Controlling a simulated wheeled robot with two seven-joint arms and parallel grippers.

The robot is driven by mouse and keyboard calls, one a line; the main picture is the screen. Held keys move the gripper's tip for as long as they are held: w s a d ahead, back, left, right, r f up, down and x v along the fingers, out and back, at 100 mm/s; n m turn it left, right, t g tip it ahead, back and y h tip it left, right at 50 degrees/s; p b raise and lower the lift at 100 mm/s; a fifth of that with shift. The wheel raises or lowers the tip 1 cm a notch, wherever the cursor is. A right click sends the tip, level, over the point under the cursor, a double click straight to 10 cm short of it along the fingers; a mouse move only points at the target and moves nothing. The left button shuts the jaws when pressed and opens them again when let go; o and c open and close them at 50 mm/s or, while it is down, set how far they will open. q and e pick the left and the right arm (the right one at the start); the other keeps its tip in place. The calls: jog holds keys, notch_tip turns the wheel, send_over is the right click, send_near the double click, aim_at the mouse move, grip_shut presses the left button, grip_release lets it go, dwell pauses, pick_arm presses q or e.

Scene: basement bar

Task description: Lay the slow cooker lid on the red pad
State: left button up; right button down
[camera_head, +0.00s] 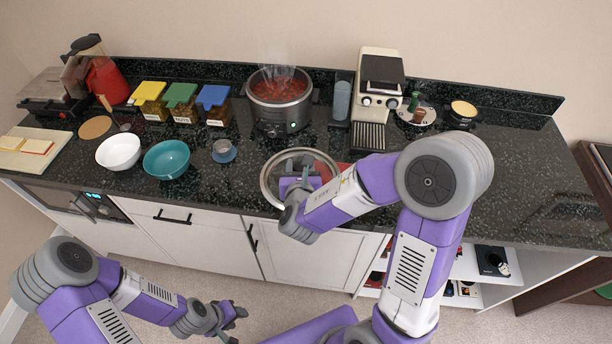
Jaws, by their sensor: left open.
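The slow cooker lid (271,176), round with a pale rim, is at the front edge of the dark counter. Part of the red pad (344,169) shows just right of the lid; the rest is hidden by the lid and my right arm. I cannot tell whether the lid touches the pad or the counter. The slow cooker (279,117) stands open behind, steaming, with red food inside. My left gripper (236,318) is open and empty, low in front of the cabinets.
A coffee machine (379,85) and a blue-grey bottle (341,101) stand behind. The counter's right part (530,170) is clear.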

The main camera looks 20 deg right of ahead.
aim_at(330, 172)
jog(key=d+m+h+b, duration=0.1)
jog(key=d+b, duration=0.1)
jog(key=d, duration=0.1)
jog(key=w+d+m+g+h+b, duration=0.1)
jog(key=d+b, duration=0.2)
jog(key=w+d+m+g+h+b, duration=0.1)
jog(key=d+h+b, duration=0.1)
jog(key=d, duration=0.2)
jog(key=shift+w+r+m, duration=0.1)
jog(key=shift+r+m, duration=0.15)
jog(key=shift+m, duration=0.15)
jog(key=shift+g, duration=0.3)
notch_tip(330, 172, down, 10)
jog(key=b, duration=0.4)
jog(key=shift+d+r, duration=0.1)
jog(key=shift+r, duration=0.05)
jog(key=shift+r, duration=0.1)
jog(key=c, duration=1)
grip_release()
jog(key=shift+f, duration=0.25)
jog(key=shift+c, duration=0.2)
jog(key=o, duration=0.5)
jog(key=shift+c, duration=0.2)
jog(key=shift+r, duration=0.2)
